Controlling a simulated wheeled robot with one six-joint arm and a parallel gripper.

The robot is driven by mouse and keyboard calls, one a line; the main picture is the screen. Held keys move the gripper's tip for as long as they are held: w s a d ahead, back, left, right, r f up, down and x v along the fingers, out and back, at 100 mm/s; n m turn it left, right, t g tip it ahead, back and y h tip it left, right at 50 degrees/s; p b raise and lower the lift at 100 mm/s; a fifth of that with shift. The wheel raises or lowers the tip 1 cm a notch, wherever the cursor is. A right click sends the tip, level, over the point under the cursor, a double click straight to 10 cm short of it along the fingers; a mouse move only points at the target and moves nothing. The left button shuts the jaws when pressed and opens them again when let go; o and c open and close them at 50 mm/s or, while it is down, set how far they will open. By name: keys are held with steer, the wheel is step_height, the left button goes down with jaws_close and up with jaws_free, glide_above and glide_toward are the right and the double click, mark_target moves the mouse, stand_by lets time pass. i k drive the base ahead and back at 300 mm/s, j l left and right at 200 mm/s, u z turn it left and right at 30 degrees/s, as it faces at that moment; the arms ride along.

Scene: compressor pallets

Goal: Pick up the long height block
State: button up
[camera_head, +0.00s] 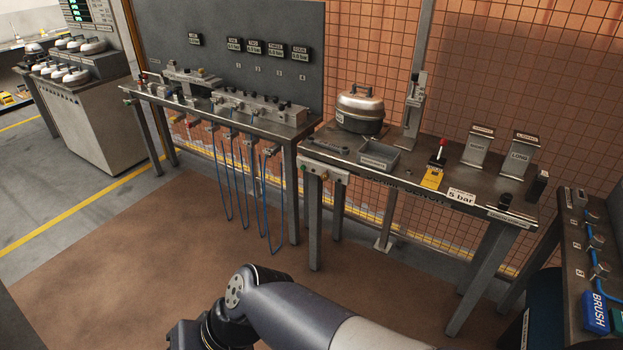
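The long height block (516,161) is a grey metal piece with the word LONG on its face. It stands on the right part of the dark workbench (415,178), in front of the orange tiled wall. A similar grey block (475,153) stands just left of it, with a gap between them; its lettering is too small to read surely. My arm crosses the bottom of the picture, well apart from the bench. My gripper is out of view, so its state is hidden.
A small dark item (537,185) stands close right of the long block. A grey tray (379,155), a round compressor (360,109) and a vertical post (412,110) are further left.

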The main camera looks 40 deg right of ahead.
mark_target(523, 148)
steer(key=z, duration=2.75)
steer(key=i+j+z, duration=0.45)
steer(key=i, duration=0.4)
steer(key=i+j+z, duration=0.4)
steer(key=i+j, duration=0.35)
